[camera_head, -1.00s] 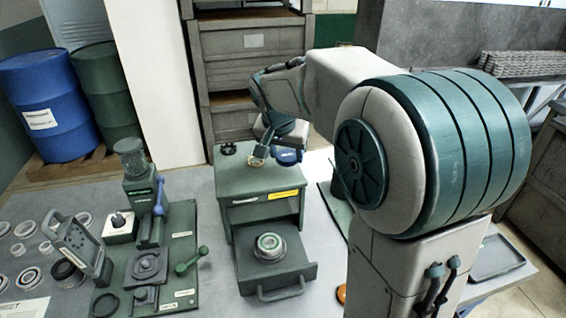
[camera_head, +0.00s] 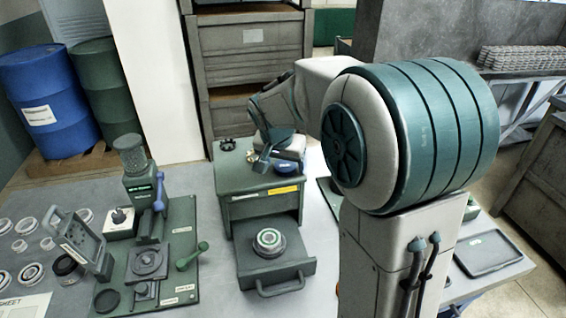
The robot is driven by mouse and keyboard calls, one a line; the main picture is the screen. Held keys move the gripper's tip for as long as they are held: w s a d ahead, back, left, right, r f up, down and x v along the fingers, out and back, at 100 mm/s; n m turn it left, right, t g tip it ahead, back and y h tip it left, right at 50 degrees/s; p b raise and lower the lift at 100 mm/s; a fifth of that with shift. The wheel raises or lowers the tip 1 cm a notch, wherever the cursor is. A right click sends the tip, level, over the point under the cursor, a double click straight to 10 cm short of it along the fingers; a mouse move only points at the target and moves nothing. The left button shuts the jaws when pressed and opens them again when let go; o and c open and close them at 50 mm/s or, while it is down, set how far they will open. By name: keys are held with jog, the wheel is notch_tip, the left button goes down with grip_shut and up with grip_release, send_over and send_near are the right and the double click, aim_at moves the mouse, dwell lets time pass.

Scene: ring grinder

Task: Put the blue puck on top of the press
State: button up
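A blue round thing that looks like the blue puck (camera_head: 287,167) shows at the right of the green drawer box's top (camera_head: 232,177), close under my wrist. My gripper (camera_head: 262,162) points down over that top, just left of the blue thing. Its fingers are small and partly hidden by the hand, so I cannot tell whether they are open or shut, or whether they touch the puck. A green upright machine (camera_head: 146,187) with a grey cylinder on top and a blue lever stands at the left; it may be the press, but I cannot be sure.
The box's drawer (camera_head: 306,268) is pulled out and holds a round ringed part (camera_head: 268,242). A small black part (camera_head: 228,144) sits on the box's back left. Several rings (camera_head: 32,273) lie at the far left. A dark tray (camera_head: 487,252) lies at the right.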

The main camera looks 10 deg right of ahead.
jog(key=shift+r, duration=0.25)
jog(key=v, duration=1.1)
jog(key=s+d+f+n+y, duration=0.1)
jog(key=s+f+n, duration=0.2)
jog(key=s, duration=0.7)
jog(key=s+f+n+y, duration=0.1)
jog(key=s+f+n, duration=0.2)
jog(key=s+f, duration=0.5)
jog(key=s, duration=0.3)
jog(key=shift+d+g+b, duration=0.3)
jog(key=shift+d+b, duration=0.05)
jog(key=shift+b, duration=0.05)
